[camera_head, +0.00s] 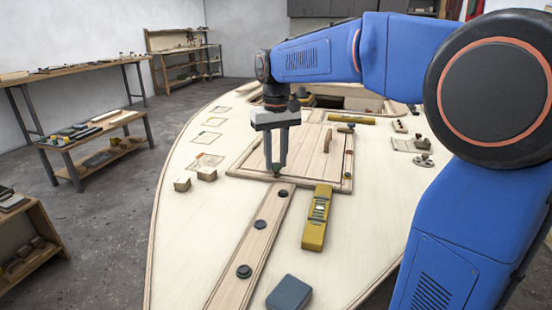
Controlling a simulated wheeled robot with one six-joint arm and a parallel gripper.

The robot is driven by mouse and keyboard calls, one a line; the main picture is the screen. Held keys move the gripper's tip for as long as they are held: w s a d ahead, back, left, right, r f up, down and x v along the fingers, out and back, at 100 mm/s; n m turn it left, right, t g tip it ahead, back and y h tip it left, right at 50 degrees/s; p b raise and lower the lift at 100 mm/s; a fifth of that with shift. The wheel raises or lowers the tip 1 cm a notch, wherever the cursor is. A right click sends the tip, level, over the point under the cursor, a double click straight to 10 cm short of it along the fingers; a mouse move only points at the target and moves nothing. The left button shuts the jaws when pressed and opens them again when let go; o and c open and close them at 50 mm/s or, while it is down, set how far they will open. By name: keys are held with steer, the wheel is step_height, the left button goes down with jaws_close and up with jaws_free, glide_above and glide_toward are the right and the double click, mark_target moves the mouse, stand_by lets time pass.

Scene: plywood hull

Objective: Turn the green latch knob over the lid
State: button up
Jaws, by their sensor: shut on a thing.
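The green latch knob (276,168) is a small dark-green piece at the near edge of the wooden lid (300,157). My gripper (276,165) points straight down over it, with its fingers closed together around the knob. The fingertips hide most of the knob, so its turn angle cannot be told. The lid is a framed flat panel set in the plywood hull (185,225), with a wooden handle (327,141) on it. The lid looks closed.
A plank with several dark round knobs (244,271) runs toward me. A yellow plane-like tool (317,218) and a dark blue-grey block (289,294) lie near it. Two small wooden blocks (182,184) sit left of the lid. The hull's left part is mostly bare.

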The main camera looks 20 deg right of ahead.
mark_target(276, 165)
steer(key=m, duration=0.3)
steer(key=shift+m, duration=2.3)
steer(key=shift+r, duration=0.1)
steer(key=o, duration=1.1)
steer(key=shift+c, duration=0.2)
step_height(276, 165, up, 17)
steer(key=shift+r, duration=0.15)
